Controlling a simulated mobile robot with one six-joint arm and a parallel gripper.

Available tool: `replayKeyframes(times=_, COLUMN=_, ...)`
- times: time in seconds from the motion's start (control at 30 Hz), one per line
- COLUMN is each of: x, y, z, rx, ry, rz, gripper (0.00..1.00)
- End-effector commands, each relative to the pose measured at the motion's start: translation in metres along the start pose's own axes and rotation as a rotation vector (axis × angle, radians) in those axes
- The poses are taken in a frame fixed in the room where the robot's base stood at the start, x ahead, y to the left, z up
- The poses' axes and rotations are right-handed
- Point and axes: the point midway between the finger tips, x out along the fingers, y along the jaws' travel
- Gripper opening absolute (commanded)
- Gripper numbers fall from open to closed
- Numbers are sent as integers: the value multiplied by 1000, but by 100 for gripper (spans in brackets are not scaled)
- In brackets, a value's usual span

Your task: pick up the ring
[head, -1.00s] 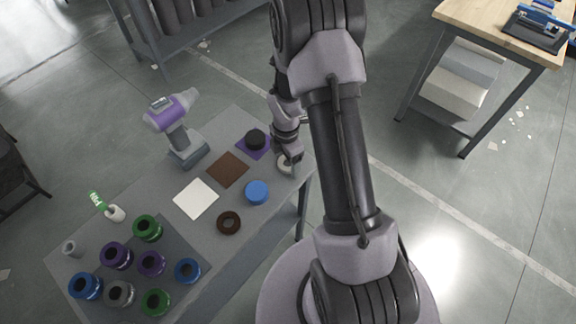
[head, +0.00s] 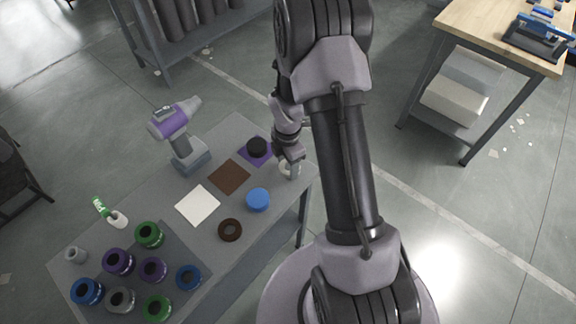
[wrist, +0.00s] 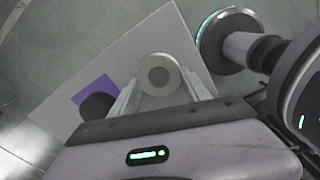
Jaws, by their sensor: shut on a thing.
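A pale ring (wrist: 145,75) sits between the fingers of my gripper (wrist: 160,92) in the wrist view, with its round hole facing the camera. My gripper is shut on it. In the head view the pale ring (head: 284,169) shows only in part, at the table's far right corner, partly covered by my gripper (head: 290,170). I cannot tell whether it touches the table. A dark brown ring (head: 221,231) lies flat near the table's front edge, apart from my gripper.
A black round piece on a purple square (head: 268,154) is close left of my gripper. A blue disc (head: 257,199), brown square (head: 229,177), white square (head: 197,205) and purple drill (head: 174,121) are on the grey table. Several coloured spools stand at front left.

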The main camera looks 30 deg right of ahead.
Motion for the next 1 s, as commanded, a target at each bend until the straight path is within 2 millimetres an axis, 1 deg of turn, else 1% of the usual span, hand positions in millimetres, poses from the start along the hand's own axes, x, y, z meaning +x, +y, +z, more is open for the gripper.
replayKeyframes(times=0.03, x=-10, y=0, z=0, rx=0, ry=0, rz=1, gripper=11)
replayKeyframes(times=0.1, x=-19, y=-2, z=0, rx=1, ry=0, rz=0, gripper=11)
replayKeyframes(times=0.17, x=-18, y=-15, z=-2, rx=1, ry=1, rz=-3, gripper=11)
replayKeyframes(times=0.27, x=-20, y=-38, z=-4, rx=1, ry=1, rz=-3, gripper=11)
replayKeyframes(times=0.37, x=-23, y=-67, z=-7, rx=3, ry=2, rz=-4, gripper=11)
replayKeyframes(times=0.5, x=-26, y=-110, z=-11, rx=4, ry=2, rz=-4, gripper=11)
replayKeyframes(times=0.6, x=-28, y=-134, z=-14, rx=2, ry=1, rz=-3, gripper=11)
replayKeyframes(times=0.63, x=-28, y=-140, z=-14, rx=2, ry=1, rz=-3, gripper=11)
replayKeyframes(times=0.7, x=-29, y=-150, z=-15, rx=2, ry=1, rz=-2, gripper=11)
replayKeyframes(times=0.8, x=-34, y=-158, z=-16, rx=2, ry=0, rz=0, gripper=11)
replayKeyframes(times=0.9, x=-41, y=-160, z=-16, rx=2, ry=0, rz=-1, gripper=11)
replayKeyframes(times=1.0, x=-39, y=-160, z=-16, rx=1, ry=0, rz=-1, gripper=11)
